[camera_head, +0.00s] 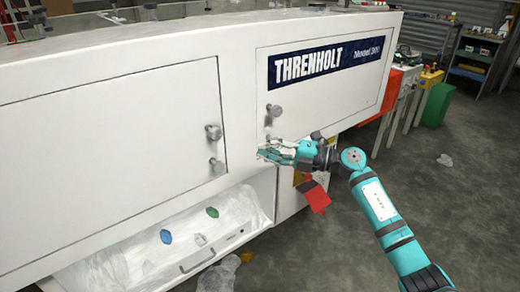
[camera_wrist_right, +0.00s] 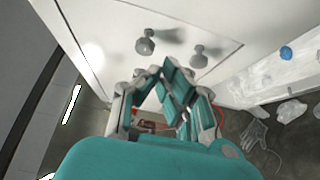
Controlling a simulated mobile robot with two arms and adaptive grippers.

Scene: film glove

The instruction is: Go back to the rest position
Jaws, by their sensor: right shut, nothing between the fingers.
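My right gripper (camera_head: 266,153) is at the middle of the head view, in front of the white machine (camera_head: 120,60) and just below a round knob (camera_head: 273,110) on its right door. In the right wrist view my right gripper (camera_wrist_right: 168,68) has its fingertips together with nothing between them. Two knobs (camera_wrist_right: 145,46) show just beyond the fingers there; I cannot tell whether they touch. My right arm (camera_head: 380,205) reaches in from the lower right. My left gripper does not show in either view.
Below the doors an open bin (camera_head: 110,240) lined with clear film holds blue, green and pale pieces. A red tag-like piece (camera_head: 316,197) hangs near my right wrist. Gloves (camera_wrist_right: 255,135) lie on the floor. A green bin (camera_head: 438,105) stands at the back right; the right floor is mostly clear.

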